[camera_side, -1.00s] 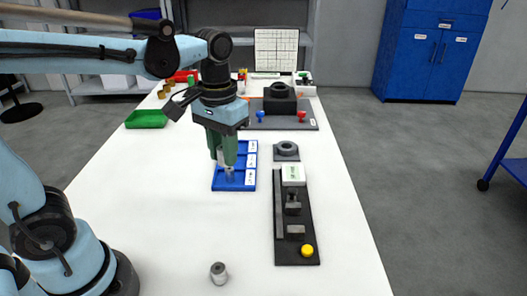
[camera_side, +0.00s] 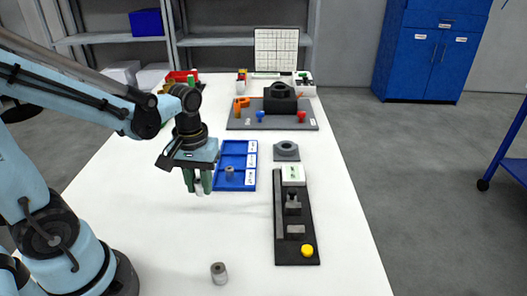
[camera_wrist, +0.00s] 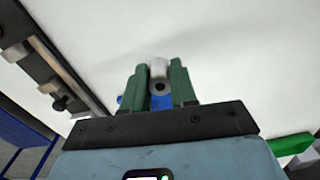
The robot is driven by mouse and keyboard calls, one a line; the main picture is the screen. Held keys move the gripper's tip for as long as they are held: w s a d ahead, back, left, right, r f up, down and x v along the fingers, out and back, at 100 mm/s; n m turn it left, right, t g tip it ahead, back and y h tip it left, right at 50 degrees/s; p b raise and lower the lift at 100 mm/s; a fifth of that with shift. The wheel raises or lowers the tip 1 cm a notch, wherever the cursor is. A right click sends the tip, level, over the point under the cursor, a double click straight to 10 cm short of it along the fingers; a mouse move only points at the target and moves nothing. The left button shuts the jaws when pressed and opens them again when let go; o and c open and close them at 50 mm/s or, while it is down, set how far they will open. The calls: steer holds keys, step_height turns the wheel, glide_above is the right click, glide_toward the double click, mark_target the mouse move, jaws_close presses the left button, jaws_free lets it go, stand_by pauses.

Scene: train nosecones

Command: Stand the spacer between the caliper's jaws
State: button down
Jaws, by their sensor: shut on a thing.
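My gripper (camera_side: 199,184) is shut on a pale cylindrical spacer (camera_side: 199,189), left of the blue tray in the side view. In the wrist view the spacer (camera_wrist: 158,68) sits between the green fingers (camera_wrist: 160,88), with a dark round hole in its end. The caliper (camera_side: 292,222) is a dark fixture on the right of the table with a white display block, metal jaws and a yellow knob. It also shows in part in the wrist view (camera_wrist: 45,62). The spacer is apart from the caliper.
A blue compartment tray (camera_side: 223,160) holds another grey cylinder (camera_side: 230,171). A further grey cylinder (camera_side: 219,273) stands on the table in front. A grey nut-like block (camera_side: 286,151) lies behind the caliper. A dark board (camera_side: 245,124) with a black block is farther back. The table's left front is clear.

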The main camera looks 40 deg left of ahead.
mark_target(201, 204)
steer(key=a+f, duration=0.1)
steer(key=w+a+f, duration=0.1)
steer(key=a, duration=0.1)
steer(key=shift+a, duration=0.1)
steer(key=shift+f, duration=2)
steer(key=shift+f, duration=0.15)
steer(key=c, duration=0.9)
jaws_free()
